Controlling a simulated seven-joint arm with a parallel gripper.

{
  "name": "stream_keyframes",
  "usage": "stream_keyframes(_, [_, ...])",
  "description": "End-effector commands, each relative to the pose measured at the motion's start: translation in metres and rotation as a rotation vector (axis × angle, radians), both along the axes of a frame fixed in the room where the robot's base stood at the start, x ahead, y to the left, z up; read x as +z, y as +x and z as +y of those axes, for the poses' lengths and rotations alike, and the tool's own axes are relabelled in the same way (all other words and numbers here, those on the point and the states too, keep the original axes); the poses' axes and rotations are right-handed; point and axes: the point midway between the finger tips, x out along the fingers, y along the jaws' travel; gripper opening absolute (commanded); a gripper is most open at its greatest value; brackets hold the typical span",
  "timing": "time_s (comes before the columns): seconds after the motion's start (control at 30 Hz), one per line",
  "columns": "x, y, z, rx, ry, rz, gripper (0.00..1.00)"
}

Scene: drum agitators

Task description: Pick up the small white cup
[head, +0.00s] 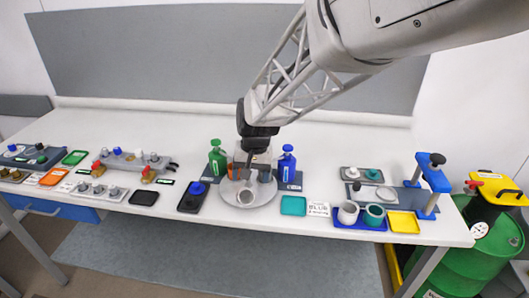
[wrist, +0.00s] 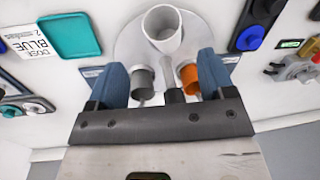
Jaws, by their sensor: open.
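The small white cup (head: 246,196) stands at the front of a round light-grey plate (head: 267,197). In the wrist view the white cup (wrist: 162,32) is at the top middle, beyond my fingertips, its open mouth visible. My gripper (head: 251,164) is over the back part of the plate, behind the cup. Its blue fingers are spread apart in the wrist view (wrist: 162,64), and it holds nothing. A grey cup (wrist: 142,84) and an orange cup (wrist: 190,76) appear between the fingers; how far below them they are I cannot tell.
A green bottle (head: 217,158) and a blue bottle (head: 287,164) stand left and right of the gripper. A black pad with a blue button (head: 191,197) is left of the plate. A teal tray (head: 293,206) is to the right. The table behind is clear.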

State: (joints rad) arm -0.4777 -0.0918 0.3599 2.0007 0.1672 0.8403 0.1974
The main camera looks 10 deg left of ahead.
Motion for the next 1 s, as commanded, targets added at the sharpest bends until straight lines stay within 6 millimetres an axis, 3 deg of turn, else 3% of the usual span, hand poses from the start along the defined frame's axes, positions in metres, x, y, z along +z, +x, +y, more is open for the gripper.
stream_keyframes(0.37, [-0.023, -0.001, 0.003, 0.0, 0.0, 0.001, 0.76])
stream_keyframes(0.77, [-0.026, -0.001, 0.004, 0.0, 0.0, 0.0, 0.76])
stream_keyframes(1.0, [-0.043, -0.001, 0.008, 0.0, -0.001, 0.001, 0.76])
